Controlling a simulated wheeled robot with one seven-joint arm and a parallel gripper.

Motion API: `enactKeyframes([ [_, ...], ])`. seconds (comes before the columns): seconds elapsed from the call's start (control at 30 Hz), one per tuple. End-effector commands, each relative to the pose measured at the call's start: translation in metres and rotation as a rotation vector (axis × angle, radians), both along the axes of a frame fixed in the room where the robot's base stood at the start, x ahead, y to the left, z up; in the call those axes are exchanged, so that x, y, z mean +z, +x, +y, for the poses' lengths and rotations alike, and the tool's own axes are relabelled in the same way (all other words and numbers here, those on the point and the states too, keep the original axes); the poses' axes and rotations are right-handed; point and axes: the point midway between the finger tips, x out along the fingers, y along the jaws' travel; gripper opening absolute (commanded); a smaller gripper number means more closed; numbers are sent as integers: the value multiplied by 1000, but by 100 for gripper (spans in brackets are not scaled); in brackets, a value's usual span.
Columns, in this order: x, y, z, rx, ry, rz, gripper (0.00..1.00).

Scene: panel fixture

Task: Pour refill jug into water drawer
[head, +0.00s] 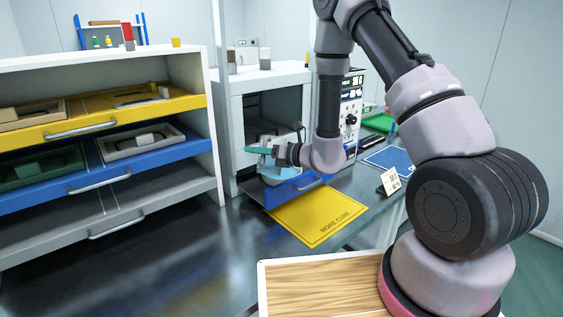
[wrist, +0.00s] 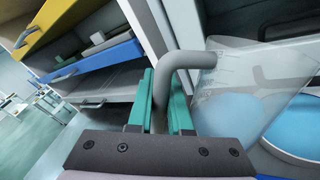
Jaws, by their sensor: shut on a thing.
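My gripper (wrist: 163,92) is shut on the grey handle of the clear refill jug (wrist: 232,72). The jug is tilted, with markings on its wall and blue water showing through it. In the head view my gripper (head: 262,151) is over the open water drawer (head: 296,188), which has a blue front and pulls out of the white cabinet. Light blue shows inside the drawer under my gripper. The jug is mostly hidden there by my gripper and wrist. I cannot tell whether water is flowing out.
A shelf unit on the left has open yellow (head: 80,133), blue (head: 90,188) and grey drawers holding trays. A yellow mat (head: 318,215) lies in front of the water drawer. An instrument panel (head: 351,105) and small sign (head: 389,181) stand right. The dark bench at left front is clear.

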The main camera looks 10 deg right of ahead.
Motion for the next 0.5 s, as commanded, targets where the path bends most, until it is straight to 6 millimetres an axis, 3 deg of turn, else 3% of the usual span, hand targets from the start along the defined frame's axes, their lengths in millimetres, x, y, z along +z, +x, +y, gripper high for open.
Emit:
enactKeyframes([
  [0.5,-28,-31,12,4,-122,-309,0],
])
